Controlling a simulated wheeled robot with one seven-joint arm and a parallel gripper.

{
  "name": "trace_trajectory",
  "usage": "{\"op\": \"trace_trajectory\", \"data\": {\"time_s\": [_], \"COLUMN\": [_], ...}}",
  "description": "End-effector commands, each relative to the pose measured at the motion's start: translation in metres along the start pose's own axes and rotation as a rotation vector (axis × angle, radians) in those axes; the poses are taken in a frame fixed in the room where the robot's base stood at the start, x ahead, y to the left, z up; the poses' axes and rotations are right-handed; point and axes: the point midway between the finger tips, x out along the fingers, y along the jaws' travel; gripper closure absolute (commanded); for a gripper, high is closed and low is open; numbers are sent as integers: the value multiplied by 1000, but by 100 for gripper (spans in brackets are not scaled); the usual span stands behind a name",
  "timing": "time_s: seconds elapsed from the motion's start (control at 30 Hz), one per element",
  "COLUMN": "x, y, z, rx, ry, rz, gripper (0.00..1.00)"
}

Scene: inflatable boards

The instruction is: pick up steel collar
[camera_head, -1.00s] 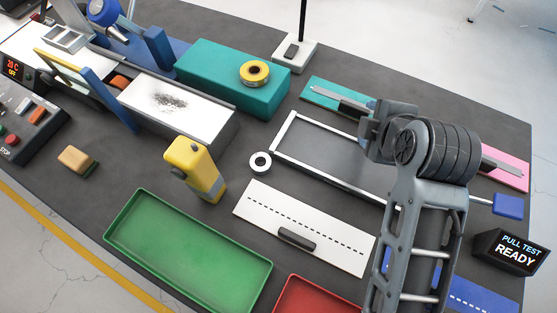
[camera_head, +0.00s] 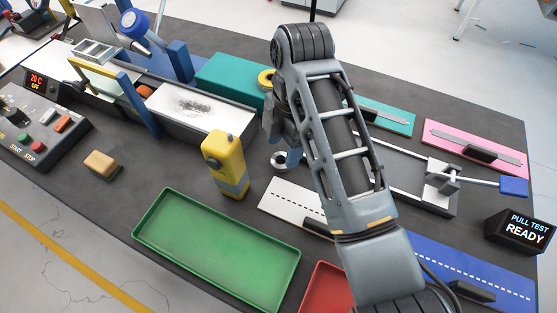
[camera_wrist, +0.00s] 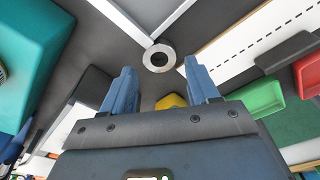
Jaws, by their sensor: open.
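The steel collar (camera_head: 277,169) is a small pale ring lying flat on the dark bench, right of the yellow scanner-like device. In the wrist view the collar (camera_wrist: 147,60) shows near the top centre with its dark hole facing up. My gripper (camera_wrist: 161,88) is open and empty, its two blue fingers apart. The collar appears beyond the fingertips, roughly in line with the gap between them. In the head view my gripper (camera_head: 289,152) is mostly hidden by my arm, with a blue finger seen close beside the collar. I cannot tell the height gap.
The yellow device (camera_head: 226,163) stands left of the collar. A white dashed board (camera_head: 283,198) lies in front, partly behind my arm. A green tray (camera_head: 215,245) and red tray (camera_head: 322,290) are nearer. A teal block (camera_head: 232,80) bears a yellow tape roll (camera_head: 266,78).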

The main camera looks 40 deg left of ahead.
Motion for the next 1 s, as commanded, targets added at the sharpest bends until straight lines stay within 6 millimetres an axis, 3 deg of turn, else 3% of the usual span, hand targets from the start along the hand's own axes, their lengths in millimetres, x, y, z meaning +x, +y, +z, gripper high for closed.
{"op": "trace_trajectory", "data": {"time_s": [0.23, 0.53, 1.0], "x": [32, 37, 36], "y": [1, 1, 1], "z": [-1, -1, -1], "rx": [2, 1, 2], "ry": [1, 0, 0], "rz": [-1, 1, 2], "gripper": [40, 40, 85]}}
